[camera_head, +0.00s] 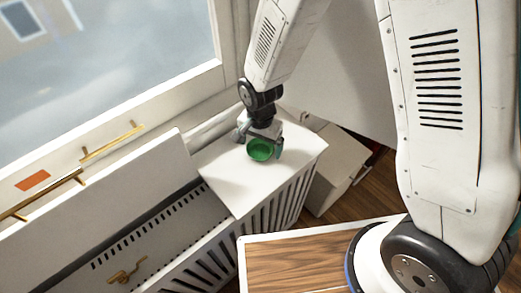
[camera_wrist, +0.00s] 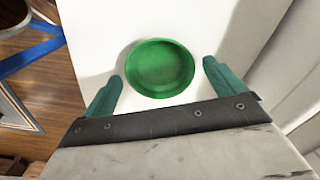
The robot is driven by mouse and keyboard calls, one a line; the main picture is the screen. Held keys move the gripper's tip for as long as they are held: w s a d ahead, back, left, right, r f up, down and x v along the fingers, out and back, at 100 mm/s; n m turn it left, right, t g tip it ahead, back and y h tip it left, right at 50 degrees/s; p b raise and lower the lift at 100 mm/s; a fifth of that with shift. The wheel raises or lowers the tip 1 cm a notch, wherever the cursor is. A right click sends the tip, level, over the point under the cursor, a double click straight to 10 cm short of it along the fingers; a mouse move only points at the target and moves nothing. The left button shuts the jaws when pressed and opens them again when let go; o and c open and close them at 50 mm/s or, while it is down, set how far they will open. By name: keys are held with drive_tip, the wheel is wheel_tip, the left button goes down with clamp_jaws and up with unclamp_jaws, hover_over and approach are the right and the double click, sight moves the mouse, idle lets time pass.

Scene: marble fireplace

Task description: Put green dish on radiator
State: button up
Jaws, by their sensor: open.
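The green dish (camera_head: 260,150) is a small round bowl, right way up, on the white top of the radiator (camera_head: 222,178). In the wrist view the green dish (camera_wrist: 160,68) lies on the white surface just beyond and between the teal fingertips. My gripper (camera_head: 259,143) is at the dish in the head view, pointing down over the radiator top. In the wrist view my gripper (camera_wrist: 160,86) is open, with clear gaps between each finger and the dish. The dish's side nearest the wrist is partly hidden in the head view.
A window with a sill and brass handles (camera_head: 112,141) runs along the left. A white cabinet (camera_head: 335,170) stands right of the radiator. A wooden-topped surface (camera_head: 295,265) is in front. Bare radiator top surrounds the dish.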

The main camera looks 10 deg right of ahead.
drive_tip(key=shift+f, duration=0.55)
drive_tip(key=c, duration=1.1)
drive_tip(key=shift+r, duration=0.15)
